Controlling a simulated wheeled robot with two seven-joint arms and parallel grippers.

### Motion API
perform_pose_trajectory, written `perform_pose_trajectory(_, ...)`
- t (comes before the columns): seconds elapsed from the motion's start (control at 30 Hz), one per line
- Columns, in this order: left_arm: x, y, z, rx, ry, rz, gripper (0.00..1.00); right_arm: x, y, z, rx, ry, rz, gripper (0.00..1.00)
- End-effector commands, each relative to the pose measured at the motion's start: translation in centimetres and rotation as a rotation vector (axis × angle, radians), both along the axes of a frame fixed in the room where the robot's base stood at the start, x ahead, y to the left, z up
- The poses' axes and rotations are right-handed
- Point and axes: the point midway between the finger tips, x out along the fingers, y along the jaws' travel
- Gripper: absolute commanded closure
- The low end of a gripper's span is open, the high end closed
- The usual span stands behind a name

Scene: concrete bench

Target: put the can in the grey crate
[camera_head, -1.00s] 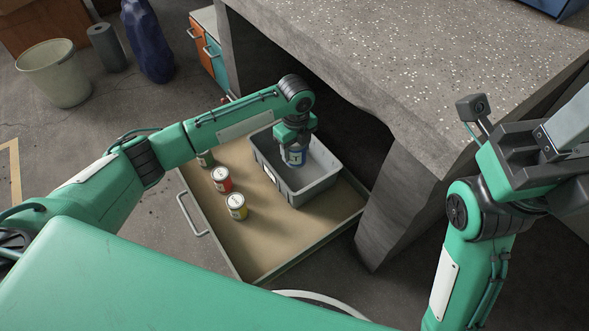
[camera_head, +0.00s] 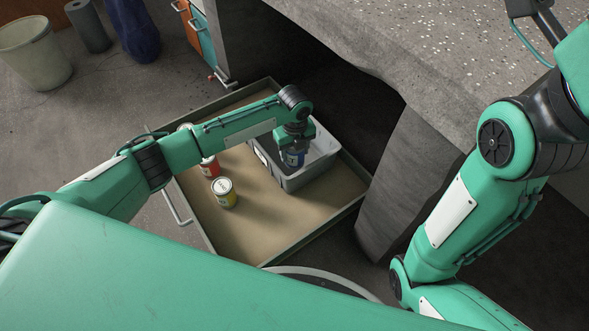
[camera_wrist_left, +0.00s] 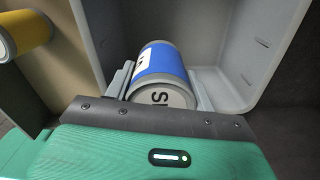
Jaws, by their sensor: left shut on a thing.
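The blue can (camera_head: 293,160) is held by my left gripper (camera_head: 293,152) within the mouth of the grey crate (camera_head: 312,176). In the left wrist view the blue can (camera_wrist_left: 160,68) lies between the two fingers, its pale lettered end towards the camera, with the walls of the grey crate (camera_wrist_left: 268,42) around it. I cannot tell whether the can touches the crate floor. No other thing shows in the crate.
The crate stands in an open drawer or tray (camera_head: 270,232) under the concrete bench (camera_head: 440,60). A yellow can (camera_head: 223,193) and a red can (camera_head: 210,168) stand left of the crate; another is mostly hidden behind my left arm. A bench leg (camera_head: 405,180) stands to the right.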

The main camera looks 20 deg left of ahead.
Motion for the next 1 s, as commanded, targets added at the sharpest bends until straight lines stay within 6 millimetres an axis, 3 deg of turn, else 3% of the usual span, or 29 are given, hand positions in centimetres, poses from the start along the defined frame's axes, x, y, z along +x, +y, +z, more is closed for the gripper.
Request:
perform_pose_trajectory(0.03,0.1,0.0,-1.3,0.000,-0.001,0.000,0.81,-0.1,0.0,-0.9,0.002,-0.002,0.000,0.64)
perform_pose_trajectory(0.1,0.1,0.0,-2.0,-0.001,-0.002,0.000,0.81,-0.2,0.1,-1.1,0.004,-0.004,0.001,0.64)
perform_pose_trajectory(0.37,0.1,0.0,-3.2,-0.002,-0.003,0.000,0.81,-0.3,0.1,-1.5,0.007,-0.006,0.002,0.64)
perform_pose_trajectory(0.63,0.1,-0.1,-6.7,-0.002,-0.001,0.000,0.81,-0.6,0.3,-3.5,0.015,-0.008,0.003,0.64)
perform_pose_trajectory(1.0,0.1,-0.1,-6.8,-0.002,-0.002,0.000,0.81,-1.0,0.3,-2.9,0.018,-0.019,0.007,0.64)
